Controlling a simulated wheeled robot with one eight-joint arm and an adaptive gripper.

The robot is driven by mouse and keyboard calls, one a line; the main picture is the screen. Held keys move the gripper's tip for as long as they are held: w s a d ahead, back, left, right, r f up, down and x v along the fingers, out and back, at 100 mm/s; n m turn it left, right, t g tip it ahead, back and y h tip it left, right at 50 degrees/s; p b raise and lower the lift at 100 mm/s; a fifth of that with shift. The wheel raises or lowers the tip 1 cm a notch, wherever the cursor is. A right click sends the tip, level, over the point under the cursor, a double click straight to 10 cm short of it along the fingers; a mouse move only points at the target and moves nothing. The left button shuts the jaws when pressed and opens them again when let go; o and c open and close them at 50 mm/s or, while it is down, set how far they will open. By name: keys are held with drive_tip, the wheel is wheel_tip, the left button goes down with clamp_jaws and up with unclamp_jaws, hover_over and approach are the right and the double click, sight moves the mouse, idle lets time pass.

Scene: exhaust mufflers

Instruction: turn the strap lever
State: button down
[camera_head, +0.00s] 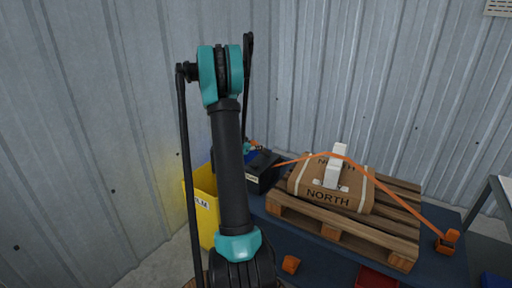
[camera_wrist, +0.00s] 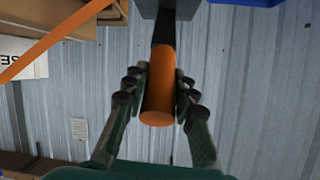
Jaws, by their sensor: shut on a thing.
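The strap lever shows in the wrist view as an orange cylindrical grip (camera_wrist: 158,98) on a dark shaft that runs up to a grey block (camera_wrist: 168,8). My gripper (camera_wrist: 160,80) is shut on the orange grip, with one finger on each side. In the head view the grip and my gripper are mostly hidden behind my arm, near a black box (camera_head: 262,172). An orange strap (camera_head: 399,200) runs from the black box over a brown load marked NORTH (camera_head: 328,198) to an orange anchor (camera_head: 447,241) at the right.
The load sits on a wooden pallet (camera_head: 340,234) on a blue surface (camera_head: 314,262). A yellow bin (camera_head: 205,182) stands left of the black box, close to my arm. Corrugated metal walls (camera_head: 340,60) close off the back and left.

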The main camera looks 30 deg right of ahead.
drive_tip(key=shift+w+d+r+y, duration=0.2)
drive_tip(key=shift+d+r+y, duration=0.4)
drive_tip(key=w+d+r+g+y, duration=0.3)
drive_tip(key=w+d+y, duration=0.1)
drive_tip(key=d+y, duration=0.3)
drive_tip(key=shift+d+r+y, duration=0.3)
drive_tip(key=shift+d+y, duration=0.1)
drive_tip(key=shift+d, duration=0.75)
drive_tip(key=c, duration=1.3)
unclamp_jaws()
drive_tip(key=shift+o, duration=0.5)
drive_tip(key=w+v, duration=0.1)
drive_tip(key=v, duration=1.1)
drive_tip(key=shift+s, duration=0.3)
